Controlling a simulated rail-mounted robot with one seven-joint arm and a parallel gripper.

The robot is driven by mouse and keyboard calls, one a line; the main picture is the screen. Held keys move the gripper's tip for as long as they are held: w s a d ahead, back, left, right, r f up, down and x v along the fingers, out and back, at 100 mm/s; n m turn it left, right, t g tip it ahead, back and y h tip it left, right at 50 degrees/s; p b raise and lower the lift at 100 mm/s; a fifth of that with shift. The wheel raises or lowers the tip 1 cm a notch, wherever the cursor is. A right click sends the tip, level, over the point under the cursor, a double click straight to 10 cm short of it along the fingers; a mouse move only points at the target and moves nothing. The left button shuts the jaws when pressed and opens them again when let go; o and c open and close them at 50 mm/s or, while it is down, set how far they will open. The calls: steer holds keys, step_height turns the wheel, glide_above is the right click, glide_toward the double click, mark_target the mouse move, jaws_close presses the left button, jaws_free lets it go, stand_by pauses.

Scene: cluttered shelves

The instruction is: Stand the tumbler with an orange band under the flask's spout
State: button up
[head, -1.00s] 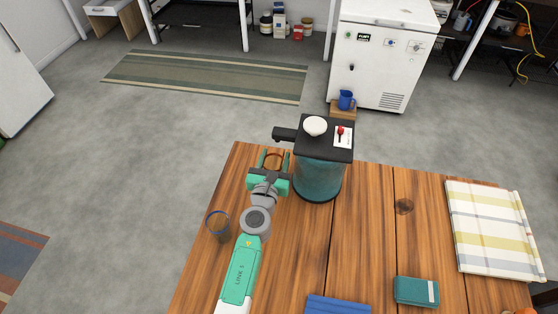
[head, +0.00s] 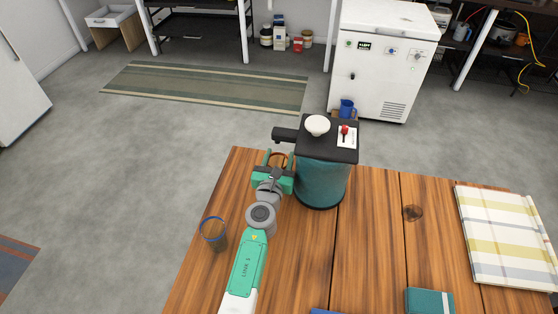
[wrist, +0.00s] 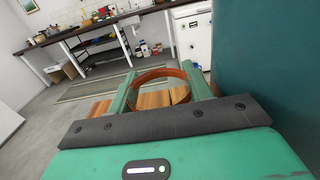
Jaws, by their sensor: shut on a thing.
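The tumbler with an orange band (wrist: 165,92) shows in the wrist view, standing between the two fingers of my gripper (wrist: 160,90). My gripper is shut on it. In the head view the tumbler's orange rim (head: 278,158) shows between the fingertips (head: 275,158), partly hidden by my gripper. The flask (head: 321,182) is a teal cylinder with a black top, just right of my gripper. Its black spout (head: 284,135) sticks out to the left, above and just behind the tumbler in the picture. I cannot tell whether the tumbler touches the table.
A tumbler with a blue band (head: 213,234) stands at the table's left edge. A folded checked cloth (head: 510,235) and a teal box (head: 430,301) lie to the right. The wooden table (head: 375,240) is clear between flask and cloth.

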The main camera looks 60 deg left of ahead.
steer(key=o, duration=0.7)
steer(key=shift+f, duration=0.1)
steer(key=shift+c, duration=0.2)
steer(key=shift+o, duration=0.6)
steer(key=shift+r, duration=0.2)
steer(key=p+v, duration=0.4)
steer(key=v, duration=0.8)
steer(key=shift+d, duration=0.1)
